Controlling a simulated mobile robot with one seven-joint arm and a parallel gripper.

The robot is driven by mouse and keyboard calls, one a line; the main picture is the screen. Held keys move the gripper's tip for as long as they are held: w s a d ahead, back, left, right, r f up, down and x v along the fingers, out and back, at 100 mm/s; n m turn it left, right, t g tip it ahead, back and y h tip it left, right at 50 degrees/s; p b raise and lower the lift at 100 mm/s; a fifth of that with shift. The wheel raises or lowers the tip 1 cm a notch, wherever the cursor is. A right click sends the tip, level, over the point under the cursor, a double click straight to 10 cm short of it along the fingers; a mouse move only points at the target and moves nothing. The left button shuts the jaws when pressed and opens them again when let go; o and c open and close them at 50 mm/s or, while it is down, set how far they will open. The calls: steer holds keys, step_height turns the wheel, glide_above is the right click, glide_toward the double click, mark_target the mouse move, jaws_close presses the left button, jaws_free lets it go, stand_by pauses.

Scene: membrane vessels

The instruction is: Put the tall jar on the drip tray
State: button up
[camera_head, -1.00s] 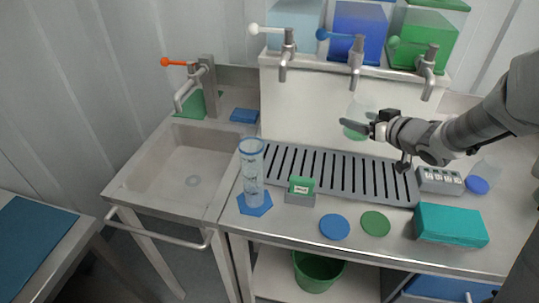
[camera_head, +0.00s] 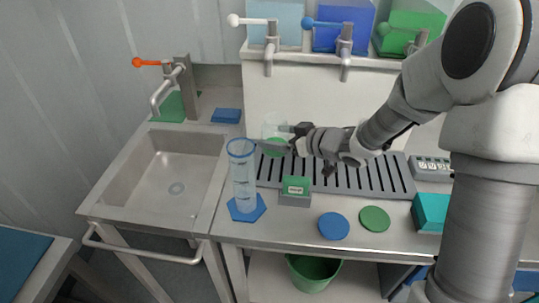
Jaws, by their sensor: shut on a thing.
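A tall clear cylinder with a blue rim (camera_head: 242,180) stands upright on a blue hexagonal mat (camera_head: 261,204) left of the drip tray; it looks like the tall jar. The dark slotted drip tray (camera_head: 375,177) lies along the back of the counter. My gripper (camera_head: 283,138) is shut on a smaller clear vessel with a green bottom (camera_head: 276,147), held above the tray's left end. The fingers hide part of this vessel. The gripper is just right of the tall cylinder's rim in the picture; their distance in depth is unclear.
A small green-and-grey block (camera_head: 295,198) stands before the tray. Blue (camera_head: 333,226) and green (camera_head: 374,219) discs lie flat in front. Taps (camera_head: 344,60) hang above the tray. A sink (camera_head: 172,170) is at left. My arm hides the counter's right side.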

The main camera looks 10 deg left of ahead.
mark_target(270, 152)
steer(key=shift+a+f, duration=0.55)
steer(key=shift+a, duration=0.35)
steer(key=shift+a+f, duration=0.1)
steer(key=shift+f, duration=0.15)
steer(key=shift+f+b, duration=0.7)
steer(key=shift+f, duration=1.05)
steer(key=shift+f, duration=0.1)
steer(key=shift+f, duration=0.15)
steer(key=o, duration=1.2)
steer(key=shift+c, duration=0.2)
